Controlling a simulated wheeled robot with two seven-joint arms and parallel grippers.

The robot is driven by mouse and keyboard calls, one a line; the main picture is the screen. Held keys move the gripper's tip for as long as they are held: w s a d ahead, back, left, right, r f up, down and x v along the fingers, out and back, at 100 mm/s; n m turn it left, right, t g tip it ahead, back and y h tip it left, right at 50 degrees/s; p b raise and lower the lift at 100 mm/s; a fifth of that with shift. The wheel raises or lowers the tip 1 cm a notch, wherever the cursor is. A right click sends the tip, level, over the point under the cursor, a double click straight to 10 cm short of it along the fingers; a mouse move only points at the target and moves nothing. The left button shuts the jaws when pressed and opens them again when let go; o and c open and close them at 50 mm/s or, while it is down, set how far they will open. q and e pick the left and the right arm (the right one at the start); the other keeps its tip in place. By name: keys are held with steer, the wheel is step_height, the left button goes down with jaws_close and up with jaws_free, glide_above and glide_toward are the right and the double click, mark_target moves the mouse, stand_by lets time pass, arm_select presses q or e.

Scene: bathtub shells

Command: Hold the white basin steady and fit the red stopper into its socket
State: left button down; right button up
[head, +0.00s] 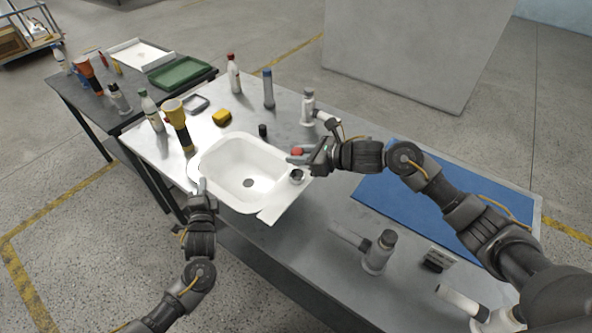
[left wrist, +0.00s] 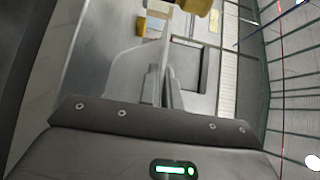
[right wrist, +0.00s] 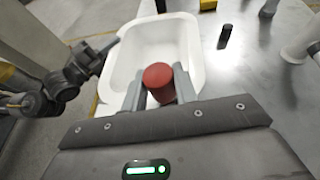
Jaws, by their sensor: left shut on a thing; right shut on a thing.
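The white basin (head: 225,145) sits on the grey table, with a small drain spot (head: 248,183) in its floor. A dark-rimmed round fitting (head: 297,176), possibly the socket, is at its right end. My left gripper (head: 202,184) is shut on the basin's near left rim; the rim (left wrist: 160,50) is edge-on in the left wrist view. My right gripper (head: 300,157) is shut on the red stopper (head: 297,152), above the basin's right end and apart from the fitting. In the right wrist view the stopper (right wrist: 158,76) is between the fingers, with the basin (right wrist: 180,38) beyond.
Bottles and tools stand behind the basin, including a yellow block (head: 222,117), a dark small cylinder (head: 262,130) and a flashlight (head: 178,125). A white pipe fitting (head: 308,107) stands near my right gripper. A blue mat (head: 480,205) covers the table's right part.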

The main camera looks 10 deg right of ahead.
mark_target(299, 171)
steer(key=shift+f, duration=3.3)
steer(key=shift+f, duration=0.15)
steer(key=o, duration=1)
steer(key=shift+c, duration=0.2)
steer(key=v, duration=1.2)
